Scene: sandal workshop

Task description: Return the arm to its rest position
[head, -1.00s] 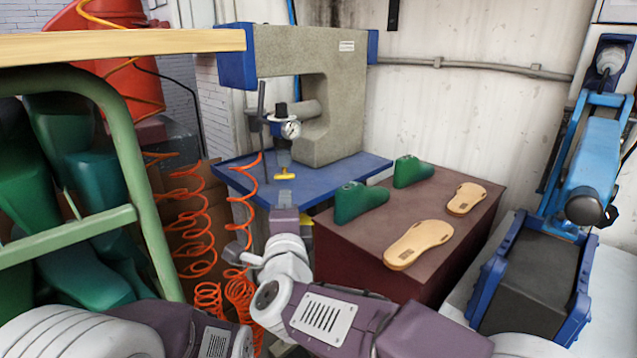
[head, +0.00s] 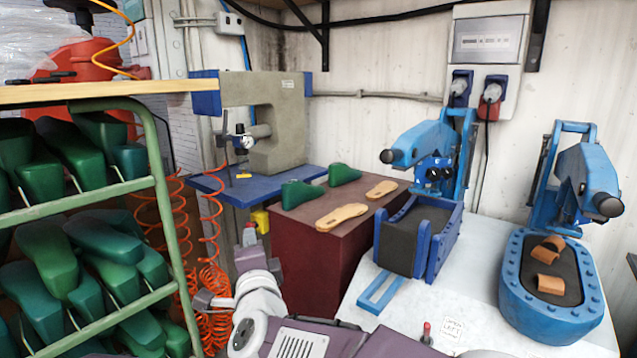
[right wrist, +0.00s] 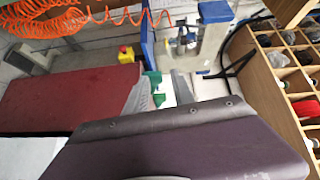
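My right arm reaches up from the bottom of the head view, with its gripper (head: 249,236) held in the air before the blue press table and left of the dark red cabinet. In the right wrist view the two grey fingers of this gripper (right wrist: 162,82) stand apart with nothing between them. A purple link of my own arm fills the lower part of that view. My left gripper is not in view.
A green rack (head: 172,215) of lasts stands close on the left. Orange coiled hoses (head: 210,255) hang beside my gripper. The dark red cabinet (head: 325,255) bears two green lasts (head: 302,194) and two tan soles (head: 342,217). Blue machines (head: 424,150) stand on the white bench (head: 420,312) at right.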

